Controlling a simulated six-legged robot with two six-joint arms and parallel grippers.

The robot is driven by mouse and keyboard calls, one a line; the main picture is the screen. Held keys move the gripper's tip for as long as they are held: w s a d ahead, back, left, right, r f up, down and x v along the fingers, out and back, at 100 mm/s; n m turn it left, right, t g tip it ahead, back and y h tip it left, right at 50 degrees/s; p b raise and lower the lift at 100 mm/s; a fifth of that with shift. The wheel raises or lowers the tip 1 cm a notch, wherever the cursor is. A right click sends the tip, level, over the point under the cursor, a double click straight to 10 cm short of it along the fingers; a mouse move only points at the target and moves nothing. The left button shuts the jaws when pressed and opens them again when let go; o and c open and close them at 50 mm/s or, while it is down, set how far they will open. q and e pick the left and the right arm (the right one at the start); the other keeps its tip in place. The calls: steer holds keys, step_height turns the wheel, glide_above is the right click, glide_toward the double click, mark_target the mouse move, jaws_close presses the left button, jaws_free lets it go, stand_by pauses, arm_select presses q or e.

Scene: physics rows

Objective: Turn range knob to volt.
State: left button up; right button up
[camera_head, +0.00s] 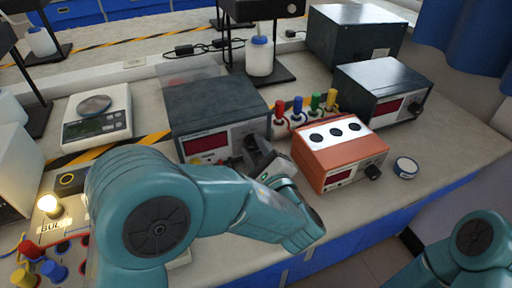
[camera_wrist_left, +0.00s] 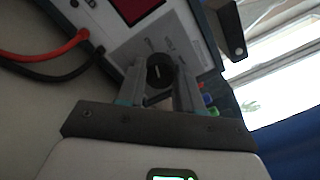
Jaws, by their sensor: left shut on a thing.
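The dark grey meter (camera_head: 215,103) with a red display (camera_head: 206,143) stands on the bench in front of me. My left gripper (camera_head: 258,152) is at the right part of its front face and hides the range knob there. In the left wrist view the black round range knob (camera_wrist_left: 160,70) with a pale pointer line sits between the two fingers of my left gripper (camera_wrist_left: 160,82), which is shut on it. My right gripper is out of view; only part of my right arm shows at lower right.
An orange box (camera_head: 338,158) with black round tops stands just right of my left gripper. Coloured plugs (camera_head: 298,106) stand behind it. Another dark instrument (camera_head: 382,88) is at right, a scale (camera_head: 97,112) at left. Red (camera_wrist_left: 45,42) and black cables run into the meter.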

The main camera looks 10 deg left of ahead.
arm_select(q)
steer(key=m+p, duration=0.2)
steer(key=m, duration=0.2)
steer(key=shift+r, duration=0.15)
steer(key=shift+m+p, duration=0.8)
steer(key=shift+m, duration=1.1)
steer(key=o, duration=1)
steer(key=shift+o, duration=0.2)
steer(key=shift+d, duration=0.1)
